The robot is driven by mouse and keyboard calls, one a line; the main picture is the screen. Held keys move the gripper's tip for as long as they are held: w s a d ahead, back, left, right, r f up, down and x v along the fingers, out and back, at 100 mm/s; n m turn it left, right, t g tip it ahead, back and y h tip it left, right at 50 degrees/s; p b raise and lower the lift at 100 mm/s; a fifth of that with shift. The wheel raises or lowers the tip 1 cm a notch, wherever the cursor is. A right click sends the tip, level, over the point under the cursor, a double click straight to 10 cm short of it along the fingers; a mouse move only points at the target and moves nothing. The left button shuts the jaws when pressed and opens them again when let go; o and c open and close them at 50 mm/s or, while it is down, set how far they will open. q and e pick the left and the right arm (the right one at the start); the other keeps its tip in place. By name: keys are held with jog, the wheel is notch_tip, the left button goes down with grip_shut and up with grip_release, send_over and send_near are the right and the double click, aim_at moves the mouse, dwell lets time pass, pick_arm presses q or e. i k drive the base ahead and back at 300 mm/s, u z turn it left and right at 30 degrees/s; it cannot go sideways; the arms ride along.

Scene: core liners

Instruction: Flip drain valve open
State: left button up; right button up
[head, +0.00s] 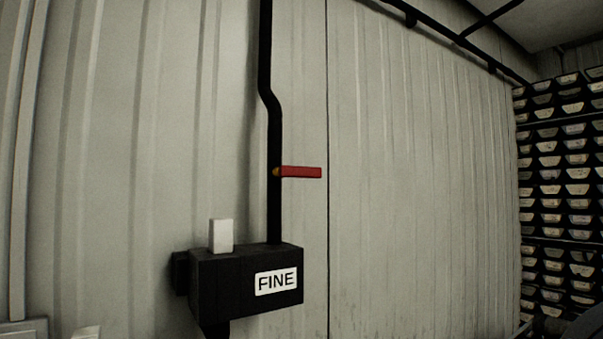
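The drain valve's red lever (302,172) sticks out to the right from a black vertical pipe (272,125). The lever lies level, across the pipe, with a small yellowish piece (276,172) where it meets the pipe. Nothing touches the lever. Neither of my grippers shows in the head view.
A white block (221,236) stands on top of the black box. A pale corrugated wall (420,190) fills the background. Racks of stacked trays (567,200) stand at the right. The space around the lever looks clear.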

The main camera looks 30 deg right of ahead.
aim_at(281, 171)
jog(key=k, duration=0.5)
jog(key=u, duration=0.9)
jog(key=i, duration=0.7)
jog(key=z, duration=1.5)
